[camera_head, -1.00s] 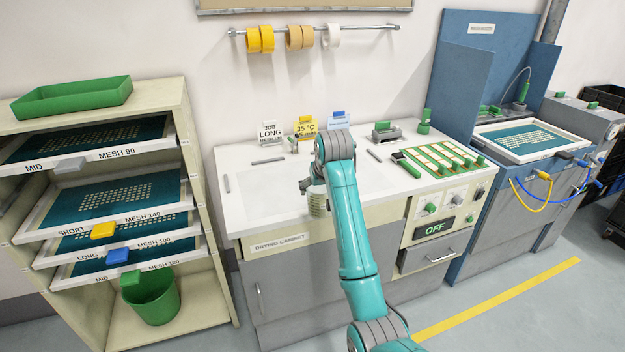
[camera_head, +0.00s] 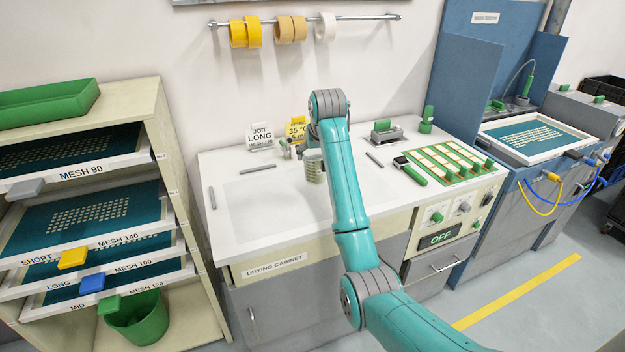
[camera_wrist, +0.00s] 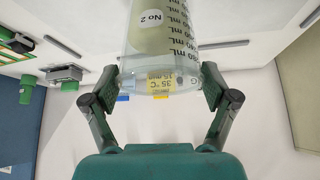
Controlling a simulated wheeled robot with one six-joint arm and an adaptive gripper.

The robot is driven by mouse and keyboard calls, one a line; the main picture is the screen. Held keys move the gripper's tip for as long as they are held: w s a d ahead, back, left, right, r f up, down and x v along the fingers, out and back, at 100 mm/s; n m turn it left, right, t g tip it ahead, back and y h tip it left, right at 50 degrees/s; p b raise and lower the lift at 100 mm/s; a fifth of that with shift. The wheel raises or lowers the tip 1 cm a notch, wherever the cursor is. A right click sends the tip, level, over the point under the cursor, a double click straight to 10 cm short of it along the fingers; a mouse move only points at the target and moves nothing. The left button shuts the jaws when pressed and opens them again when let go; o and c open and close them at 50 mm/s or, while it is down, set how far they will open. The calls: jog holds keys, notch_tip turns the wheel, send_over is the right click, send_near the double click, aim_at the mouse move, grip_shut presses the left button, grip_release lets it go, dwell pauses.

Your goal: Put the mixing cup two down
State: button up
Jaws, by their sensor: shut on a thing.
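The mixing cup two (camera_head: 314,166) is a clear cup with pale green contents, over the white counter (camera_head: 255,205). In the wrist view the cup (camera_wrist: 160,35) shows a "No 2" label and a mL scale. My gripper (camera_wrist: 160,88) has a finger on each side of the cup and is shut on it. In the head view my gripper (camera_head: 299,152) is partly hidden behind my arm. I cannot tell whether the cup's base touches the counter.
A "JOB LONG" card (camera_head: 260,137) and a yellow "35 °C" card (camera_head: 296,129) stand behind the cup. A grey tool (camera_head: 258,170) lies to the left. A green-framed rack (camera_head: 447,160) is on the right. The front left of the counter is clear.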

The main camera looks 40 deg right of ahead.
aim_at(316, 176)
jog(key=shift+f, duration=4)
jog(key=o, duration=1.1)
jog(key=shift+f, duration=0.15)
